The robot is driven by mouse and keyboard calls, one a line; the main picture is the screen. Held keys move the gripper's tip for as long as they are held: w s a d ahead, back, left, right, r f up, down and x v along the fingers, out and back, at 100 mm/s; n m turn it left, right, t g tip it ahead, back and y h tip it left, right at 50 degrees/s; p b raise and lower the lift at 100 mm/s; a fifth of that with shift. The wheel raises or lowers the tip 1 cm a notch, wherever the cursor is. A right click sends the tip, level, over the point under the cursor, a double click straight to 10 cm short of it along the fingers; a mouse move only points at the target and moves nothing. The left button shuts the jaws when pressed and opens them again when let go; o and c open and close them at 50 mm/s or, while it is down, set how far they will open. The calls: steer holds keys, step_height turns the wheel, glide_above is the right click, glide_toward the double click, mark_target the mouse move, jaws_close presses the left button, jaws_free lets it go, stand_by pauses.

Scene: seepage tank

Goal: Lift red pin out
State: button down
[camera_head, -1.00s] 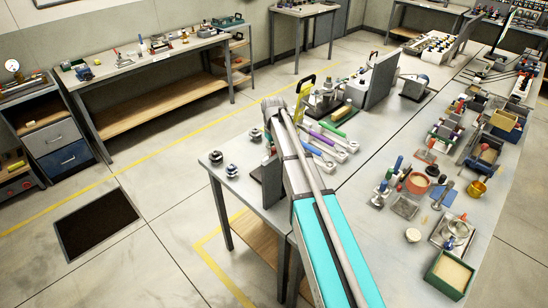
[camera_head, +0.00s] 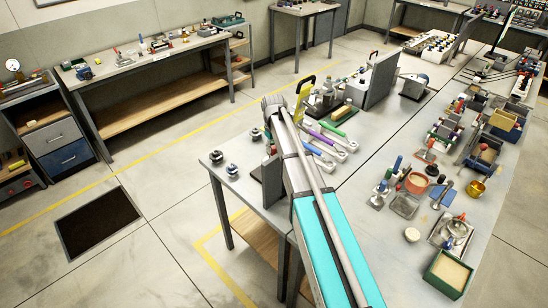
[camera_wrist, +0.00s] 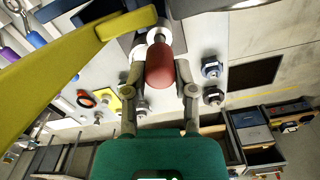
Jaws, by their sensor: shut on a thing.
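The red pin (camera_wrist: 159,66) shows in the wrist view as a rounded red grip, with a pale round collar (camera_wrist: 157,35) at its far end. My gripper (camera_wrist: 160,72) has one finger on each side of the red grip and is shut on it. How far the pin sits in its seat is hidden behind the grip.
A yellow handle (camera_wrist: 65,60) crosses the wrist view close on the left. In the head view, a dark upright plate (camera_head: 268,182) stands by my arm. Colour-handled wrenches (camera_head: 325,140) lie to its right. Two small knobs (camera_head: 231,170) sit at the bench's left corner.

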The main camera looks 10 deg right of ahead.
steer(key=shift+r, duration=0.25)
steer(key=shift+r+p, duration=1.15)
steer(key=shift+p, duration=0.25)
